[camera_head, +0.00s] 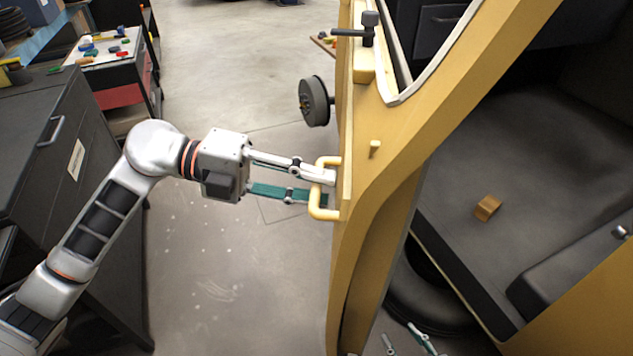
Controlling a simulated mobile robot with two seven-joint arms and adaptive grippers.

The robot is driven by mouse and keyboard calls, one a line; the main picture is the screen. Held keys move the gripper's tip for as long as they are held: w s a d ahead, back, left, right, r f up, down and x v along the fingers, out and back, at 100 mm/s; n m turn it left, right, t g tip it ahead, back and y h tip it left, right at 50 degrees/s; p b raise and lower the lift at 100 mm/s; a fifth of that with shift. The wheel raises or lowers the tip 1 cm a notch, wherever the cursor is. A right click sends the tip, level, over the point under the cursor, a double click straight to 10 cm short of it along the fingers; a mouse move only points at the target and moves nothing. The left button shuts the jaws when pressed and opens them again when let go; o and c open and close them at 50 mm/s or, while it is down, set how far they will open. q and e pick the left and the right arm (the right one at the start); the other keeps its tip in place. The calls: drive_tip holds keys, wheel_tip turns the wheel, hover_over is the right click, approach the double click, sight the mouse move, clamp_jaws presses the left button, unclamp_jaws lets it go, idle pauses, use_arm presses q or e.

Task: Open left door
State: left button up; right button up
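The yellow door (385,165) of a cab-like shell is seen nearly edge-on right of centre in the head view. The bar seems to lie between the fingers; a firm grip is not visible. My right gripper (398,331) shows only its parted fingertips at the bottom edge, below the cab opening; the rest is out of frame.
A dark round knob (314,101) sticks out from the door above the handle. Inside the cab are a dark seat (540,180) and a small orange block (487,208). Dark cabinets (40,140) stand at the left. Floor between them is clear.

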use_arm(q)
drive_tip(key=shift+d, duration=0.3)
